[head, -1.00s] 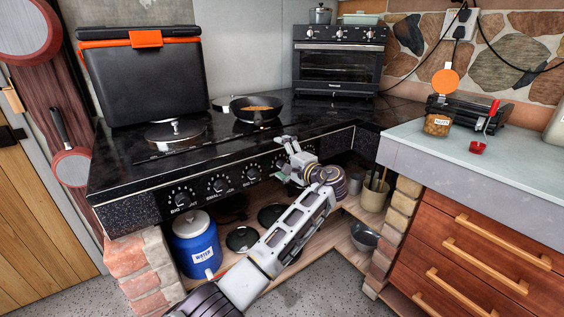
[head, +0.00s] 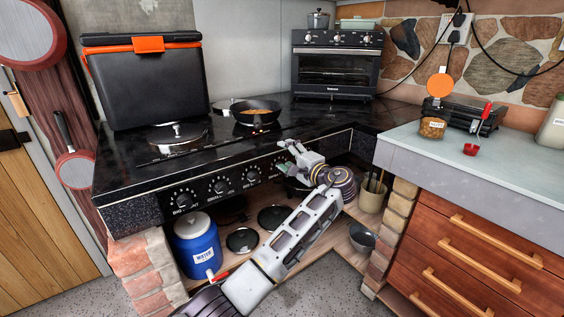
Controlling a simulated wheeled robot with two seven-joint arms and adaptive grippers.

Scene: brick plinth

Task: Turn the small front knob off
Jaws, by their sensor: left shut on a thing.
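The black stove (head: 150,185) has a row of round dark knobs with white markings along its front panel. Three show plainly: the left knob (head: 183,199), the second knob (head: 220,187) and the third knob (head: 252,175). Their labels are too small to read surely. My left gripper (head: 284,159) is at the panel to the right of these, shut on a stove knob that its fingers mostly hide. I cannot read that knob's label or see its pointer. My right gripper is not in view.
A frying pan (head: 256,117) with food and a lidded burner (head: 178,137) sit on the stovetop. Below are a blue canister (head: 197,247), pans and a bowl (head: 362,238). The right counter (head: 470,172) holds a jar (head: 432,128).

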